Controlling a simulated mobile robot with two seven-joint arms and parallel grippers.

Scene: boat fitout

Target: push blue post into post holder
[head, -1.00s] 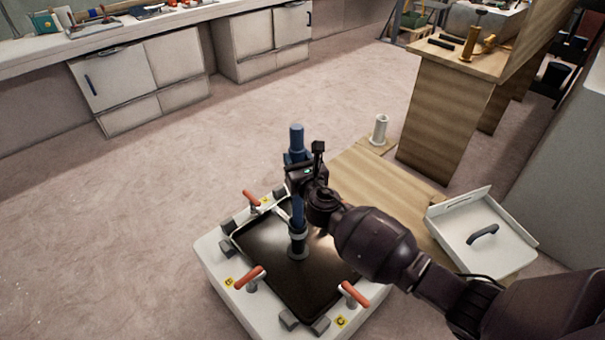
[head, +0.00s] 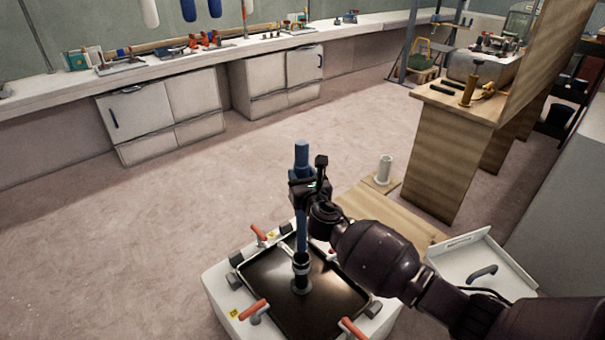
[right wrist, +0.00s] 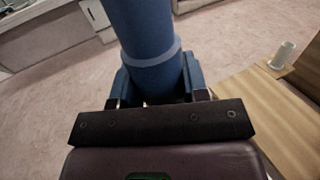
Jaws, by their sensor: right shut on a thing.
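The blue post (head: 302,228) stands upright above the dark panel on a white base. Its lower end is at the dark round post holder (head: 301,279) in the middle of the panel; how deep it sits inside cannot be told. My right gripper (head: 304,190) is shut on the blue post at its upper part. In the right wrist view the blue post (right wrist: 145,35), with a paler ring around it, passes between blue fingers of my right gripper (right wrist: 155,85). My left gripper is not in view.
The white base (head: 222,298) has several red-handled clamps (head: 252,309) around the dark panel (head: 272,297). A wooden board (head: 400,232) with a white cylinder (head: 384,170) lies behind right. A white lidded box (head: 470,258) is at right. The floor at left is clear.

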